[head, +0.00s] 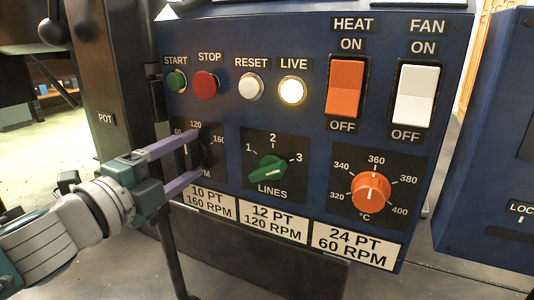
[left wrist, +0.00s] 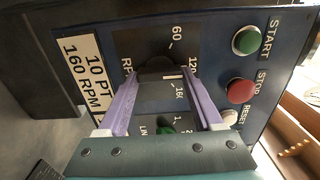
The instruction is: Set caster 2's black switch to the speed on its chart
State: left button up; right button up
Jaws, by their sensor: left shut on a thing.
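The black switch (head: 208,152) is a round knob on the RPM dial plate (head: 214,178), at the lower left of a blue panel. The plate reads 60, 120 and 160. My left gripper (head: 197,154) reaches in from the left, its purple fingers shut on the switch, one above and one below. The chart (head: 276,223) below reads 10 PT 160 RPM, 12 PT 120 RPM, 24 PT 60 RPM. No caster number is readable.
The green LINES knob (head: 268,168) and orange temperature knob (head: 370,193) are to the right. START (head: 176,81), STOP (head: 206,85) and RESET (head: 251,86) buttons sit above. HEAT (head: 345,88) and FAN (head: 415,95) rockers are upper right. Another blue machine (head: 490,150) stands at right.

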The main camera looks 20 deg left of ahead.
pick_arm(q)
jog(key=o, duration=1.4)
jog(key=shift+c, duration=0.2)
jog(key=s+p, duration=0.3)
jog(key=s, duration=0.7)
jog(key=shift+a, duration=0.4)
